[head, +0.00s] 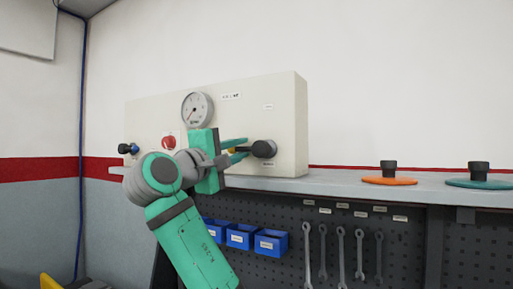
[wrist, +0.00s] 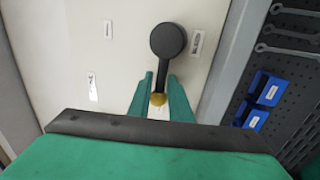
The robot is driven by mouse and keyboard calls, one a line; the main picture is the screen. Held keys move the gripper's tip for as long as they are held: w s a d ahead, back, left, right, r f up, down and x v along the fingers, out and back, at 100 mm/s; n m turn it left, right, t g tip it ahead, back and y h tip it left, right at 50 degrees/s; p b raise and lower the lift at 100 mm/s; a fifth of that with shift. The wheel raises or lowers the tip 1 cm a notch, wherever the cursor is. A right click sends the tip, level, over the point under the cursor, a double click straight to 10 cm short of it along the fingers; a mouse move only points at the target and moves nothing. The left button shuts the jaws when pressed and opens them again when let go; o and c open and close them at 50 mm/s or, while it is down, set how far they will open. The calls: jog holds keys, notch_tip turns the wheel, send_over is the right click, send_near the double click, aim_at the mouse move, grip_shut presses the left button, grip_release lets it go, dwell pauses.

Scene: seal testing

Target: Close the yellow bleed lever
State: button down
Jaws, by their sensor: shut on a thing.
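The bleed lever has a round black hub (head: 264,149) on the right part of the cream panel (head: 285,105). Its dark arm ends in a yellow tip (wrist: 158,99), seen in the wrist view. In the head view the lever points left from the hub, roughly level, and its yellow end (head: 232,150) is partly hidden by my fingers. My gripper (head: 244,147) reaches in from the left with its green fingers shut on the lever's yellow end, one finger on each side. In the wrist view the hub (wrist: 168,40) lies just past the fingertips.
The panel also carries a gauge (head: 197,109), a red knob (head: 168,143) and a blue-black fitting (head: 128,148). An orange disc (head: 389,181) and a teal disc (head: 480,183) lie on the shelf at right. Blue bins (head: 240,236) and wrenches (head: 341,257) hang below.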

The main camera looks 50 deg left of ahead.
jog(key=shift+s+a+f+n, duration=0.15)
jog(key=shift+s+a+n, duration=0.15)
jog(key=c, duration=1.8)
grip_release()
jog(key=shift+s+a, duration=0.1)
jog(key=shift+a, duration=0.05)
jog(key=shift+d, duration=0.25)
jog(key=v, duration=1)
jog(key=shift+s+d, duration=0.15)
jog(key=shift+d, duration=0.05)
